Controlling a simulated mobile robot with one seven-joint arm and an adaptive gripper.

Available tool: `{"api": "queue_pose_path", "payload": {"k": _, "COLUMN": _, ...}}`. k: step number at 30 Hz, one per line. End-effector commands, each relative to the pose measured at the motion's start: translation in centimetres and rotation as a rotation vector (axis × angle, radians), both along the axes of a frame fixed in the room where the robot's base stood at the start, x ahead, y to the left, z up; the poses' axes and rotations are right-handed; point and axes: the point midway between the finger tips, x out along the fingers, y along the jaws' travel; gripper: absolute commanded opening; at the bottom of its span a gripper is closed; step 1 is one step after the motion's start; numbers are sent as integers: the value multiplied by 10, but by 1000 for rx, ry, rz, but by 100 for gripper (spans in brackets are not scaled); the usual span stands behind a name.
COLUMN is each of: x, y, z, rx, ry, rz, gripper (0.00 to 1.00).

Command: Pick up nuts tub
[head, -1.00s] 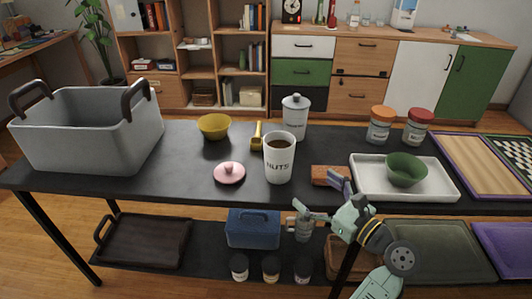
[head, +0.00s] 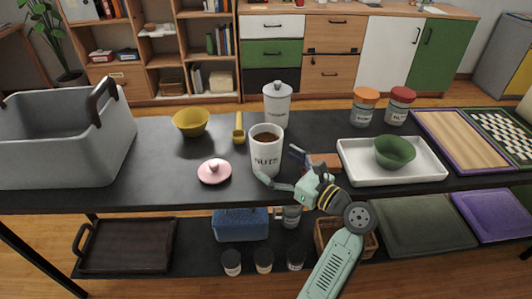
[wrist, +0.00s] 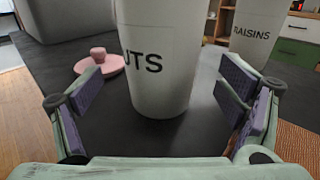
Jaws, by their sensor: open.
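The nuts tub (head: 266,152) is a white, open-topped tub with dark lettering and brown contents. It stands upright on the black table, and it also shows in the wrist view (wrist: 160,65). My gripper (head: 280,170) is open at the table's front side, its fingers to either side of the tub's front. In the wrist view my gripper (wrist: 163,100) has one purple-padded finger left of the tub and one right, with gaps between pads and tub. The tub's top is cut off in the wrist view. A pink lid (head: 214,171) lies left of the tub.
A white raisins tub (head: 277,103) with a lid stands behind the nuts tub. A yellow scoop (head: 239,128) and yellow bowl (head: 191,122) are behind left. A white tray (head: 352,161) with a green bowl (head: 395,151) is right. A grey bin (head: 60,150) stands far left.

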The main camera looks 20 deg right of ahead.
Motion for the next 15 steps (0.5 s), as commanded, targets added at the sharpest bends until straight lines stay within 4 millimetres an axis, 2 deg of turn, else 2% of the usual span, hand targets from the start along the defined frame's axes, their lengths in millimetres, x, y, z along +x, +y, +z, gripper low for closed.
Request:
{"api": "queue_pose_path", "payload": {"k": 6, "x": 31, "y": 14, "z": 6, "rx": -1, "ry": 0, "rz": 5, "gripper": 88}}
{"api": "queue_pose_path", "payload": {"k": 9, "x": 40, "y": 18, "z": 5, "rx": -1, "ry": 0, "rz": 2, "gripper": 88}}
{"api": "queue_pose_path", "payload": {"k": 15, "x": 43, "y": 20, "z": 4, "rx": -1, "ry": 0, "rz": 1, "gripper": 88}}
